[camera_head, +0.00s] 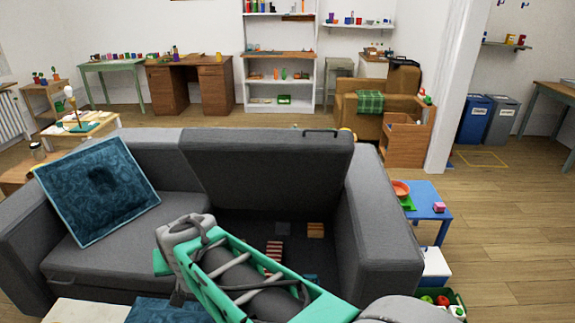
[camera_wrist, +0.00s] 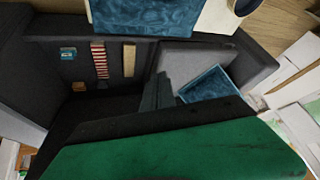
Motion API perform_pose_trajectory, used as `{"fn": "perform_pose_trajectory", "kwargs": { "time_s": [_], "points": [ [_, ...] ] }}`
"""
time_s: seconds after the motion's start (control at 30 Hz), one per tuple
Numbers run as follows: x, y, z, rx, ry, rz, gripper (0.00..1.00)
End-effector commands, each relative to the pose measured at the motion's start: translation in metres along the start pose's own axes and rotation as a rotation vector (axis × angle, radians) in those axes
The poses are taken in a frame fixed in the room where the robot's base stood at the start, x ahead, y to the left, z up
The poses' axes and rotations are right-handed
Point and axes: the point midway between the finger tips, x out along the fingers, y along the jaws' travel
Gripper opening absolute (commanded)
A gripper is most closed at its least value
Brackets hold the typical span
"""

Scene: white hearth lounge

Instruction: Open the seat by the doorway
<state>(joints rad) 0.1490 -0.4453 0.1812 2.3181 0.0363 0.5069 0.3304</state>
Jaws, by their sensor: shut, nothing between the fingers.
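The grey sofa (camera_head: 385,240) has its right-hand seat lid (camera_head: 270,165) raised, standing up near the backrest, with a dark handle (camera_head: 320,133) on its top edge. The space under it is exposed and holds a red-striped item (camera_head: 274,250) and a wooden block (camera_head: 315,230). In the wrist view the striped item (camera_wrist: 99,60), the block (camera_wrist: 129,60) and a small teal item (camera_wrist: 68,54) lie in the compartment. My gripper (camera_wrist: 160,88) is shut and empty, near the divide between compartment and left seat. My arm hides its fingertips in the head view.
A blue cushion (camera_head: 98,190) leans on the left seat, which is down (camera_head: 125,235). A blue side table (camera_head: 428,203) with an orange bowl (camera_head: 401,188) stands right of the sofa. Wooden floor is open at right. A brown armchair (camera_head: 365,105) stands behind.

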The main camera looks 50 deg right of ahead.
Motion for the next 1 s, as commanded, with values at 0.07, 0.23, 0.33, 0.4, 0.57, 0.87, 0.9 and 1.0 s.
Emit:
{"fn": "perform_pose_trajectory", "kwargs": {
  "time_s": [0.07,0.23,0.33,0.4,0.57,0.87,0.9,1.0],
  "points": [
    [0.079,0.049,-0.055,0.309,0.234,0.007,0.0],
    [0.142,0.196,-0.181,0.895,0.846,-0.157,0.0],
    [0.144,0.286,-0.209,1.087,1.173,-0.353,0.0],
    [0.137,0.332,-0.212,1.145,1.338,-0.496,0.0],
    [0.117,0.38,-0.205,1.162,1.518,-0.717,0.0],
    [0.108,0.393,-0.237,1.157,1.544,-0.762,0.0],
    [0.108,0.396,-0.245,1.158,1.543,-0.762,0.0],
    [0.108,0.402,-0.267,1.157,1.543,-0.762,0.0]
  ]
}}
